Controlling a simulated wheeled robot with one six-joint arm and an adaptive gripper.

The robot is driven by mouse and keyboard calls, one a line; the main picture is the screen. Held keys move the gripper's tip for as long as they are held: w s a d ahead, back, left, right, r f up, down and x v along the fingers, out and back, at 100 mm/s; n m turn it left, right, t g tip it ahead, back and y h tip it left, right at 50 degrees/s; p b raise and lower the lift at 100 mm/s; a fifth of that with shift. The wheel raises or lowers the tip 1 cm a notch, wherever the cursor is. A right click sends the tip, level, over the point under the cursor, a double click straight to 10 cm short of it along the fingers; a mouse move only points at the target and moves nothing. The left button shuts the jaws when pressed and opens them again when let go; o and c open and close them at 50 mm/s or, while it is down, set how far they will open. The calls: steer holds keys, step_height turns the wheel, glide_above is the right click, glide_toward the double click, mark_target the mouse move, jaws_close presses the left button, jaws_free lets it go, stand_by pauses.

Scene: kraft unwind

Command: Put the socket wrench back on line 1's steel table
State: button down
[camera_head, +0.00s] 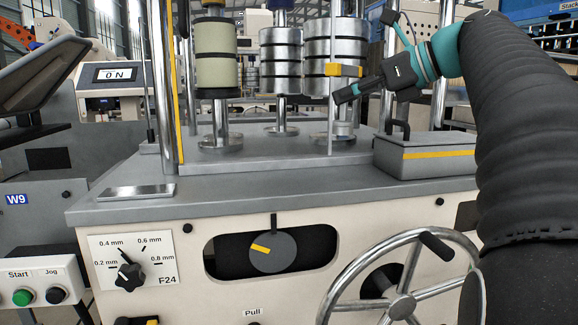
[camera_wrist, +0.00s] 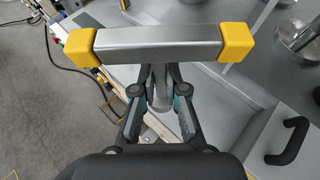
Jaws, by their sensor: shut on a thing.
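The socket wrench appears as a T-shaped tool with a steel crossbar and yellow ends (camera_wrist: 158,44). In the head view its crossbar (camera_head: 345,70) is above my fingertips, in front of the metal rolls. My gripper (camera_wrist: 160,105) is shut on the wrench's stem below the crossbar. In the head view my gripper (camera_head: 342,96) reaches in from the right, above the grey machine top. The stem's lower end is mostly hidden in the wrist view. I cannot identify line 1's steel table in either view.
A grey machine top (camera_head: 250,197) spans the middle, with a thin steel plate (camera_head: 137,191) at left. Metal rolls (camera_head: 281,60) stand behind. A grey box with a yellow stripe (camera_head: 425,155) sits at right, above a handwheel (camera_head: 405,300). Floor (camera_wrist: 35,115) shows at left in the wrist view.

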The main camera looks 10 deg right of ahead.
mark_target(348, 127)
steer(key=shift+w+a+f+b, duration=0.3)
steer(key=shift+w+a+f, duration=1.05)
steer(key=shift+f, duration=0.45)
steer(key=shift+w+a+f+b, duration=0.3)
steer(key=shift+w+a+f, duration=1)
steer(key=shift+f, duration=0.45)
steer(key=shift+w+a+f+b, duration=0.3)
steer(key=shift+w+a+f, duration=0.9)
steer(key=shift+w+f, duration=0.45)
steer(key=shift+s+f, duration=0.15)
steer(key=shift+f, duration=0.15)
steer(key=c, duration=1.2)
jaws_free()
steer(key=shift+f, duration=0.1)
steer(key=shift+s+d+r, duration=0.15)
steer(key=shift+d+r, duration=0.05)
steer(key=shift+r, duration=0.1)
steer(key=v, duration=1.1)
steer(key=shift+s+d+r+p, duration=0.15)
steer(key=shift+s+p, duration=0.1)
steer(key=shift+p, duration=0.15)
